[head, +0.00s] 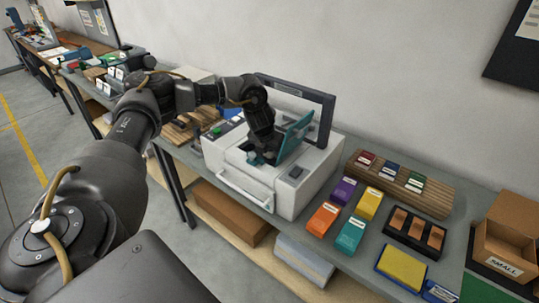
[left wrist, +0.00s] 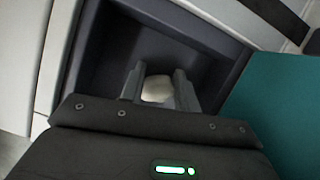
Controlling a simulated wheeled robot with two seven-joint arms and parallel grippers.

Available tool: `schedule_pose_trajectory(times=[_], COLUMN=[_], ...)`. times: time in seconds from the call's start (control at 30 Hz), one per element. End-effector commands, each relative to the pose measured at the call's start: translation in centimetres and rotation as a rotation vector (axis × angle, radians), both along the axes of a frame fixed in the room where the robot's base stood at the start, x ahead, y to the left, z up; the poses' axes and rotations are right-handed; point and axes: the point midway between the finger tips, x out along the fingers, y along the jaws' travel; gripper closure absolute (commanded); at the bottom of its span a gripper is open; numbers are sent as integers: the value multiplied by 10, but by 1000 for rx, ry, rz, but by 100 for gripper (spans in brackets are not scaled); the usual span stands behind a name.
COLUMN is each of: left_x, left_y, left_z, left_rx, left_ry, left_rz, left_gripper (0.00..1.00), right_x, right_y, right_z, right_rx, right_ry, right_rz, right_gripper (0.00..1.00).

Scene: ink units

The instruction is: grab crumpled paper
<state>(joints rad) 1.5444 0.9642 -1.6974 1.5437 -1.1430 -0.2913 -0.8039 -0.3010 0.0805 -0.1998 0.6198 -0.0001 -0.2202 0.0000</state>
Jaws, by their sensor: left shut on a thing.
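The crumpled paper (left wrist: 157,89) is a small off-white lump inside the dark cavity of the machine, seen in the left wrist view. My left gripper (left wrist: 158,84) is shut on it, with one finger on each side. In the head view my left gripper (head: 262,158) reaches down into the opening of the white printer-like machine (head: 316,178), beside its raised teal flap (head: 297,132). The paper is hidden there by the gripper and the machine. The teal flap also shows at the right of the left wrist view (left wrist: 285,115). My right gripper is not in view.
The machine's dark-framed lid (head: 325,110) stands open behind the gripper. Coloured boxes (head: 345,190), a wooden block with small cartridges (head: 425,190), a yellow pad (head: 402,268) and an open cardboard box (head: 508,240) crowd the bench to the right. Dark walls surround the fingers closely.

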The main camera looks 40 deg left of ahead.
Motion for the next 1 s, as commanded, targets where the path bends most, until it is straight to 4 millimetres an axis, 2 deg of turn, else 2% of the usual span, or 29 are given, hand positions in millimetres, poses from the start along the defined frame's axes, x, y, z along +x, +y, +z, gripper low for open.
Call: schedule_pose_trajectory(times=[0.17, 0.5, 0.63, 0.8, 1.0], left_x=[1, 1, 1, 0, 1], left_y=[0, -1, -1, 0, -1], left_z=[9, 73, 91, 100, 100], left_rx=[0, -1, 0, -1, -1], left_ry=[-2, -4, -3, -1, 0], left_rz=[0, -1, -1, 0, -1], left_gripper=[89, 89, 89, 89, 89], right_x=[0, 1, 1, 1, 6], right_y=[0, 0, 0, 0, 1], right_z=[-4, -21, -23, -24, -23], right_rx=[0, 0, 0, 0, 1], right_ry=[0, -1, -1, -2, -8], right_rz=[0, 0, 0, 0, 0], right_gripper=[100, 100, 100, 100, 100])
